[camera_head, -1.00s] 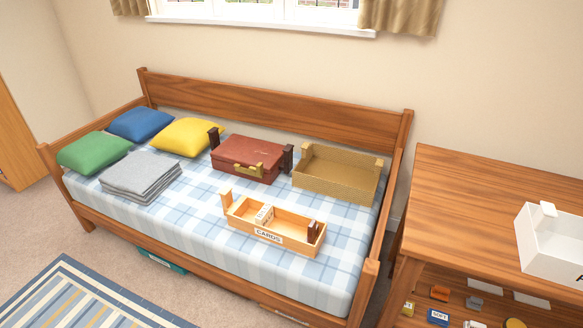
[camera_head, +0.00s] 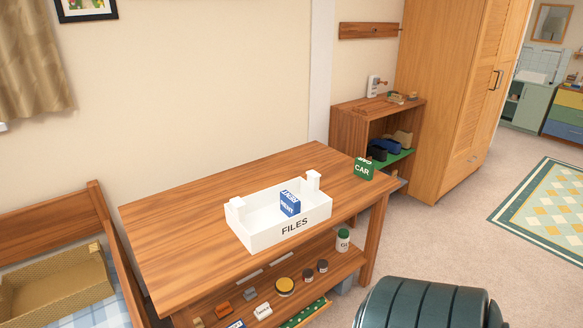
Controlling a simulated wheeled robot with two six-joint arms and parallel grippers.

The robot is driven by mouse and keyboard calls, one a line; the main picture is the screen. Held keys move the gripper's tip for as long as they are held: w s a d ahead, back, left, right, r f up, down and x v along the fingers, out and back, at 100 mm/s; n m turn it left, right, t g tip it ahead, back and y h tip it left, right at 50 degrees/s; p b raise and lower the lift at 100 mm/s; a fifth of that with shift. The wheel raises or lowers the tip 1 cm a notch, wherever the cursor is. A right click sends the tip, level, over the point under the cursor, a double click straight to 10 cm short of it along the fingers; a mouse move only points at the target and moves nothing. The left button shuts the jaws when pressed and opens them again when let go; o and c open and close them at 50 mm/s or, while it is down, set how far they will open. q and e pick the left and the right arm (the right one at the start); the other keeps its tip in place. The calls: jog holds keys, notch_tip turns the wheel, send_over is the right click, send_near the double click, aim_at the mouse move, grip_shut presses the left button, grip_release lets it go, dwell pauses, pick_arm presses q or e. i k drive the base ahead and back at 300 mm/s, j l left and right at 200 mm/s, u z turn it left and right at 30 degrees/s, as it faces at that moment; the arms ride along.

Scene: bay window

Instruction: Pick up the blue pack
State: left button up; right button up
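A blue pack (camera_head: 290,203) with white lettering stands upright inside the white box marked FILES (camera_head: 262,240). The box is on the wooden table (camera_head: 190,222), towards its front right. Another small blue item (camera_head: 236,324) is partly visible on the table's lower shelf, cut off by the bottom edge of the picture. Neither of my grippers is in view.
A green pack marked CAR (camera_head: 363,169) stands at the table's right end. Jars and small boxes fill the lower shelf (camera_head: 340,262). A large dark green ribbed rounded shape (camera_head: 420,305) fills the bottom right. Open carpet (camera_head: 450,238) lies beyond.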

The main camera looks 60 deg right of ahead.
aim_at(290, 205)
jog(key=z, duration=1.8)
